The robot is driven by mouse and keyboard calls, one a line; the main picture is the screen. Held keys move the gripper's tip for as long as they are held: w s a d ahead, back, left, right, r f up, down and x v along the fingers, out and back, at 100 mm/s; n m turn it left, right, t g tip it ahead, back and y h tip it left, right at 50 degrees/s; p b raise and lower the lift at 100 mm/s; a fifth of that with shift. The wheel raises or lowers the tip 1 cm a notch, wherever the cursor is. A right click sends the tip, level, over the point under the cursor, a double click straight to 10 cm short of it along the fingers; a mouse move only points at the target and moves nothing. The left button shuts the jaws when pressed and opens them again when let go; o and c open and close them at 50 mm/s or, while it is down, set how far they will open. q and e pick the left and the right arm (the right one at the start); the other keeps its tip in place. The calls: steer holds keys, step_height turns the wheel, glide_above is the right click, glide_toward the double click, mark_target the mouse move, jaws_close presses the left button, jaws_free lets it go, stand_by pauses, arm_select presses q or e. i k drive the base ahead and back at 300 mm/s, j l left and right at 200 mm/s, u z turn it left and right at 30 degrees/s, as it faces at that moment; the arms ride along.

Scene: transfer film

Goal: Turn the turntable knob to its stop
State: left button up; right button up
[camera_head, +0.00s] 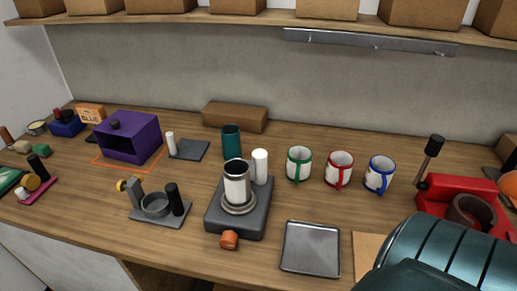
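The turntable (255,222) is a dark grey block with a round plate on top, near the middle of the bench. Its orange knob (229,240) sticks out at the front edge, and nothing touches it. A white mug or cup with a dark rim (236,187) stands upright on the plate. A white cylinder (260,163) stands at the back right of the block. The knob's angle and its stop cannot be made out. Neither of my grippers shows; a teal link of my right arm fills the lower right corner.
A grey tray (311,249) lies right of the turntable. A grey fixture with a ring (156,207) stands to its left. Behind are a teal cup (231,142) and green-, red- and blue-trimmed mugs (340,168). A red press (462,193) is at right, a purple box (131,143) at left.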

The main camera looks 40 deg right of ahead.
mark_target(228, 239)
steer(key=k+l, duration=0.55)
steer(key=l, duration=0.15)
steer(key=k+l, duration=0.6)
steer(key=l, duration=0.15)
